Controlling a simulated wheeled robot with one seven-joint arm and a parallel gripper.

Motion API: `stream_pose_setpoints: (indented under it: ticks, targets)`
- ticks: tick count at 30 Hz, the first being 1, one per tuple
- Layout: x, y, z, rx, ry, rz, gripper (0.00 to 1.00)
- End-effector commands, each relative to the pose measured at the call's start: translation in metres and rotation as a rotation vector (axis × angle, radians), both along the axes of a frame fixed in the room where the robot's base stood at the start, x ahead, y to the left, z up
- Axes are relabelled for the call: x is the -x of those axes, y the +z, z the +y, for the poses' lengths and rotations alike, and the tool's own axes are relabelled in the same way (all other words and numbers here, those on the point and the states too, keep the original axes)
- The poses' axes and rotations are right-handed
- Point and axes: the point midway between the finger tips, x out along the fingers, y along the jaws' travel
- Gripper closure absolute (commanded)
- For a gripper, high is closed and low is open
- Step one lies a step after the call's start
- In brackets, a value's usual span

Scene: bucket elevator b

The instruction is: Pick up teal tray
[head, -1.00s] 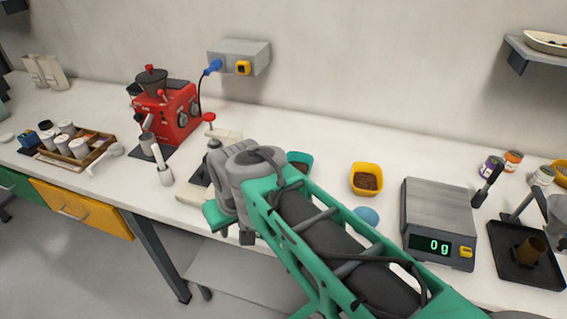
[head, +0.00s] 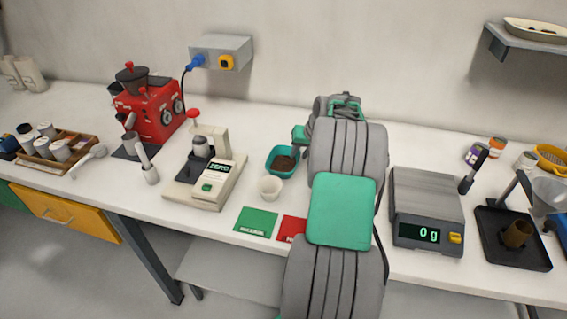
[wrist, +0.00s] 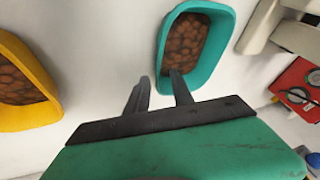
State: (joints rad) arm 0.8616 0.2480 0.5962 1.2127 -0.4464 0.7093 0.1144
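The teal tray (head: 283,173) holds brown beans and stands on the white counter, just left of my arm in the head view. It also shows at the top middle of the wrist view (wrist: 221,47). My gripper (wrist: 161,90) is open and empty, its two dark fingers apart. The fingers point toward the tray's near end, and the right fingertip overlaps its rim in the picture. I cannot tell whether they touch. In the head view my arm hides the fingers.
A yellow tray (wrist: 22,118) of beans lies left of my gripper. A small white cup (head: 270,188), a small scale (head: 215,183) and a green card (head: 256,222) are near the teal tray. A larger scale (head: 428,205) stands right of my arm.

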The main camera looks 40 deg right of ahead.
Motion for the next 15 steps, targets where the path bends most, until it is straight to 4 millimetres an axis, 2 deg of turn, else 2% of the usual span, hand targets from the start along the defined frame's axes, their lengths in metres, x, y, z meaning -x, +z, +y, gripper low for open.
stream_pose_setpoints:
  ticks: [4, 10, 15]
  targets:
    - [-0.009, -0.017, 0.000, -0.001, -0.001, 0.001, 0.72]
    - [-0.010, -0.019, 0.000, 0.001, 0.000, 0.001, 0.72]
    - [-0.010, -0.018, 0.000, 0.001, 0.000, 0.001, 0.86]
